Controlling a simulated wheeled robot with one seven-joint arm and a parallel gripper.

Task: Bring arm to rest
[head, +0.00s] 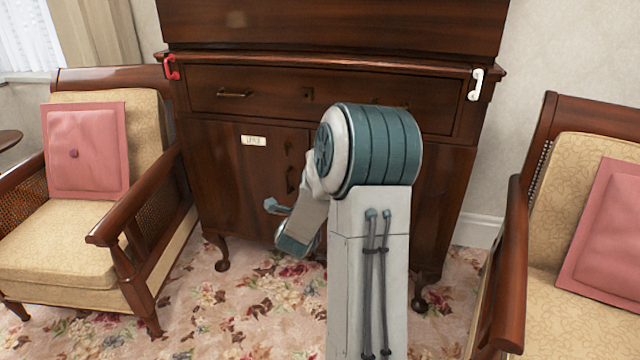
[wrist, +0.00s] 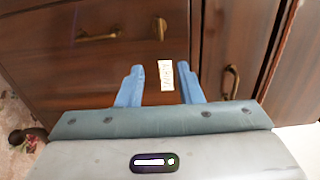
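In the head view my arm reaches forward and bends down in front of the dark wooden cabinet (head: 225,165). My gripper (head: 277,207) is small there and partly hidden by my forearm, near the lower left door. I cannot tell how close the fingertips are to the wood.
A white label (head: 253,140) is on the left door. A red handle (head: 171,67) and a white handle (head: 475,84) are at the cabinet's upper corners. Armchairs stand at left (head: 70,240) and right (head: 580,215). Flowered carpet (head: 240,315) lies open between them.

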